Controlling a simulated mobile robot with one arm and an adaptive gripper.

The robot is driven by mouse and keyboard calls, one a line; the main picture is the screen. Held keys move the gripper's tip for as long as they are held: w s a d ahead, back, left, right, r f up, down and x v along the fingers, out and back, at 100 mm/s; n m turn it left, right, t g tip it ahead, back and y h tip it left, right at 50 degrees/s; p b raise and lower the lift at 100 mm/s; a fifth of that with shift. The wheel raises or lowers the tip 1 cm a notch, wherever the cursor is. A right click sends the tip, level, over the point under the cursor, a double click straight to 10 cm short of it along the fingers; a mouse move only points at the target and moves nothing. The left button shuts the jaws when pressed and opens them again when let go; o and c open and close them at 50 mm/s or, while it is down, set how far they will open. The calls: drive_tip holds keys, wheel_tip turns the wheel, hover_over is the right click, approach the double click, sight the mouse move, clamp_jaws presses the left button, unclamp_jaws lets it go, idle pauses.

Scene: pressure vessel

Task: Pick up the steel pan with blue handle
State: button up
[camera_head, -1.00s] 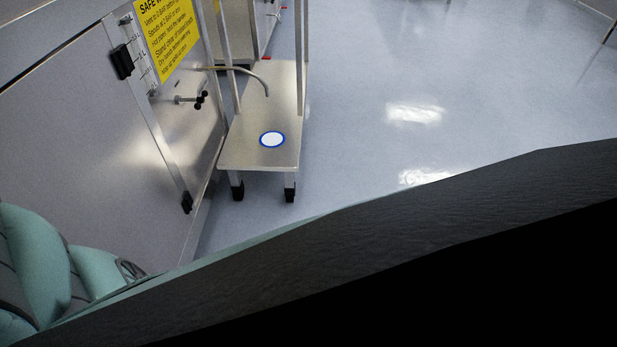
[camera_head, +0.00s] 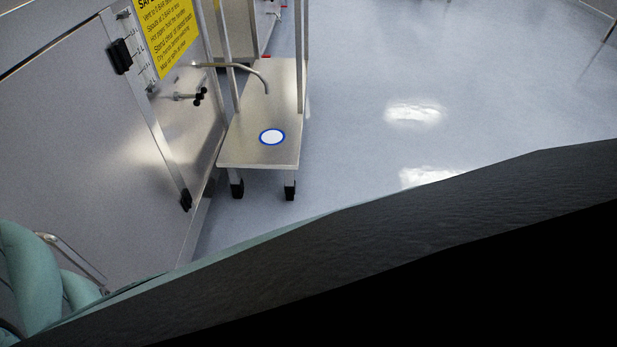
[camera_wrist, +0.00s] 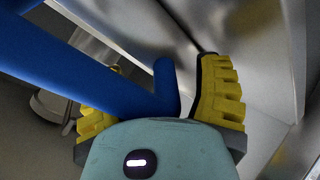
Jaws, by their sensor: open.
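In the wrist view a thick blue bar (camera_wrist: 75,70), which looks like the pan's handle, runs from the upper left to the middle, where a short blue end turns upward. My gripper (camera_wrist: 161,72) is open, with a yellow ribbed finger on each side of that blue end. The bar passes in front of the left finger and covers part of it. I cannot tell whether either finger touches it. The pan's steel body is not clearly made out in either view. My gripper is out of the head view.
A steel vessel wall (camera_head: 100,150) with a yellow sign (camera_head: 170,38) stands at left. Beside it is a wheeled steel stand (camera_head: 230,150) with a blue-rimmed white disc (camera_head: 272,137) under a curved spout (camera_head: 250,72). Open floor (camera_head: 360,80) lies to the right.

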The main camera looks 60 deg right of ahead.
drive_tip(key=shift+c, duration=0.3)
clamp_jaws()
idle(0.3)
idle(0.3)
